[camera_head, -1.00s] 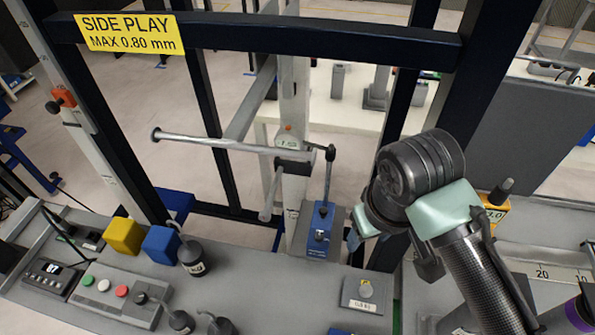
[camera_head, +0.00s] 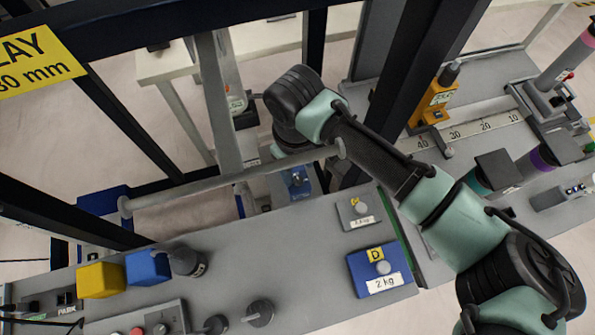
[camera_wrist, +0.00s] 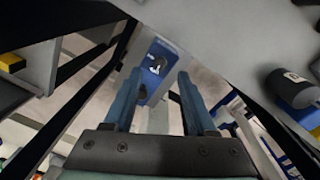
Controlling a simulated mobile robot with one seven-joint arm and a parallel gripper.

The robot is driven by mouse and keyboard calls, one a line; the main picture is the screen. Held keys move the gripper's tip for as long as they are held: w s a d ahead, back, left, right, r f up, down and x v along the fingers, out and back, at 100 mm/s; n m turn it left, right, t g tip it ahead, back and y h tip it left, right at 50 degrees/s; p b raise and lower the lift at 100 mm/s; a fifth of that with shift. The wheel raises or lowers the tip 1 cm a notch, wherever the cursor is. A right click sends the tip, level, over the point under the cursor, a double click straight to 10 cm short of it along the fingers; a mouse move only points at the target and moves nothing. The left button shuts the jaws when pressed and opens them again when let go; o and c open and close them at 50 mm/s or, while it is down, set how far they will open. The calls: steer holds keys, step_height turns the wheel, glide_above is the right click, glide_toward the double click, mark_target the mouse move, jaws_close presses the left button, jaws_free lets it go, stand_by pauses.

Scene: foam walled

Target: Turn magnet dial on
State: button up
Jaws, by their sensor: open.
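A blue-faced block (camera_head: 297,180) with a grey body sits low behind the near bench in the head view, partly hidden by my arm and a grey bar. In the wrist view its blue face (camera_wrist: 147,80) carries a small dark dial (camera_wrist: 157,65) with light marks around it. My gripper (camera_wrist: 158,88) is open and empty, with its two blue fingers pointing toward the block and the dial showing between and beyond the tips. The fingers look apart from the dial. In the head view my fingers are hidden behind my arm.
A horizontal grey bar (camera_head: 230,180) crosses near my wrist. Dark frame posts (camera_head: 405,85) stand close to my arm. The bench holds a yellow block (camera_head: 101,281), a blue block (camera_head: 147,268), black weights and a 2 kg block (camera_head: 381,270). An orange device (camera_head: 435,100) stands at right.

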mark_target(298, 180)
steer(key=shift+w+f, duration=0.1)
steer(key=shift+f, duration=2.15)
steer(key=shift+c, duration=0.2)
jaws_close()
